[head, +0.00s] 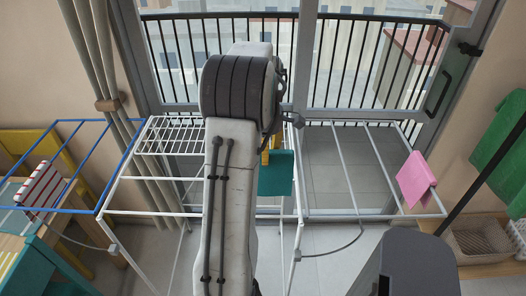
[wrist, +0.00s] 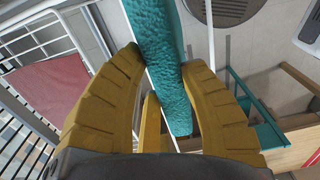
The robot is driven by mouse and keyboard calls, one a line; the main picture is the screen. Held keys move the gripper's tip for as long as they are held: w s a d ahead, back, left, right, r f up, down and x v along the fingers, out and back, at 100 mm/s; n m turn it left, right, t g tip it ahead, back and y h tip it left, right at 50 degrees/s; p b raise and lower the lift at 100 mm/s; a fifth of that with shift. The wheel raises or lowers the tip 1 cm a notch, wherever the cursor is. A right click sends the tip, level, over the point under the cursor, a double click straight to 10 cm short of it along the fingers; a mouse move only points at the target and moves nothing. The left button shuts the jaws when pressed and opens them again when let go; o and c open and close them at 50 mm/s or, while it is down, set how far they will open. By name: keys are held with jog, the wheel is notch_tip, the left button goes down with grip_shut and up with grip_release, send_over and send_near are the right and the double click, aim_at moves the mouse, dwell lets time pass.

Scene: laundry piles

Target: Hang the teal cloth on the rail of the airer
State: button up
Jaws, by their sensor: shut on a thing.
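The teal cloth (head: 276,174) hangs as a small flat panel just right of my arm, over the middle of the white airer (head: 328,214). My gripper (wrist: 165,62) has yellow fingers that are shut on the teal cloth (wrist: 162,40), which shows as a long textured strip between them in the wrist view. A white rail (wrist: 137,35) runs along the strip's left edge, very close to it. I cannot tell whether the cloth lies over the rail or only beside it. In the head view, my arm hides most of the gripper.
A pink cloth (head: 415,179) hangs at the airer's right end. A striped red-and-white cloth (head: 41,186) is by the blue rails (head: 74,211) at left. A green cloth (head: 497,150) and baskets (head: 480,241) are at right. A balcony door stands behind.

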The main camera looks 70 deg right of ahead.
jog(key=shift+s+a+b, duration=1.4)
jog(key=shift+a+b, duration=1.55)
jog(key=shift+a, duration=1.3)
notch_tip(320, 180, down, 14)
jog(key=b, duration=1)
jog(key=shift+b, duration=0.4)
jog(key=shift+d+f, duration=0.1)
jog(key=o, duration=1.2)
jog(key=shift+o, duration=0.2)
notch_tip(320, 180, up, 12)
jog(key=shift+d, duration=0.1)
